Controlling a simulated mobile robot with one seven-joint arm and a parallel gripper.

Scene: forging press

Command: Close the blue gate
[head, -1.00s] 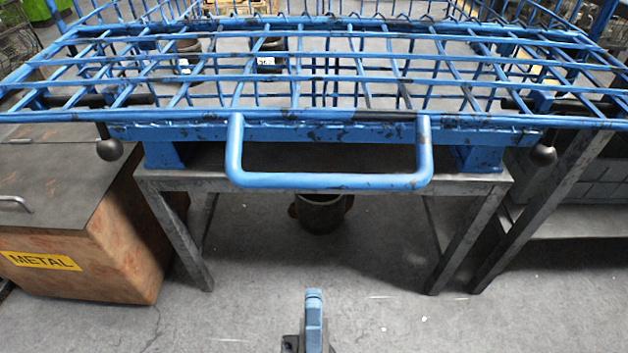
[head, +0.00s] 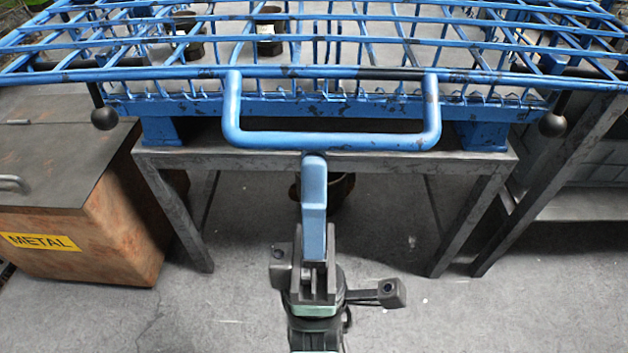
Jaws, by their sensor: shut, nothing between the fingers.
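The blue gate (head: 470,75) is a wire grid panel lying about flat, its front edge facing me. Its U-shaped blue handle (head: 330,141) sticks out from the front edge toward me. My gripper (head: 314,160) has blue fingers and rises from the bottom centre of the head view. It is shut and empty. Its tips show just below the middle of the handle's crossbar; I cannot tell whether they touch it. Round black knobs on levers hang at the gate's left (head: 105,118) and right (head: 552,124).
A grey metal table (head: 325,163) stands under the blue frame. A rusty box (head: 95,240) marked METAL stands at the left. A dark pot (head: 340,190) is partly hidden behind my gripper, under the table. Grey bins (head: 590,155) are at the right. The floor in front is clear.

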